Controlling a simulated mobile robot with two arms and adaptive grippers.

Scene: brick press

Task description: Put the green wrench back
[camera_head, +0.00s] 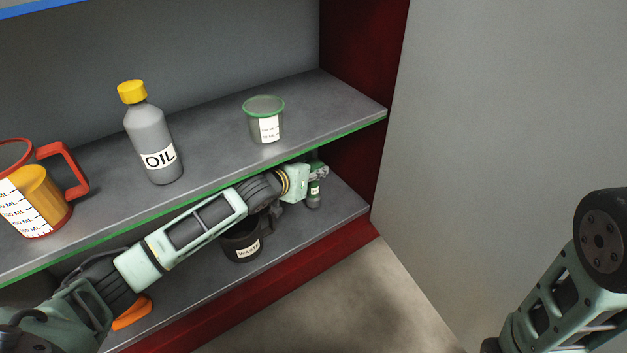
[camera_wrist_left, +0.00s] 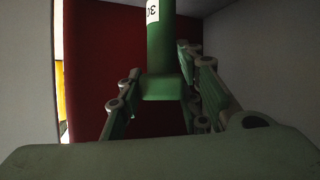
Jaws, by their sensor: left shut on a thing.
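The green wrench (camera_head: 314,192) is upright at the right end of the lower shelf, mostly hidden behind my left gripper (camera_head: 317,172). My left gripper is shut on it, with the arm reaching in under the upper shelf. In the left wrist view, the green handle (camera_wrist_left: 160,48) with a white label stands between the fingers (camera_wrist_left: 160,86). I cannot tell whether its lower end touches the shelf. My right gripper is out of view; only part of my right arm shows at the right.
The upper shelf (camera_head: 215,140) holds a measuring jug (camera_head: 70,165), an oil bottle (camera_head: 155,135) and a green-rimmed cup (camera_head: 264,122). A dark waste cup (camera_head: 242,243) and an orange object (camera_head: 132,312) are on the lower shelf (camera_head: 300,236). A red side wall (camera_head: 362,55) bounds the right.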

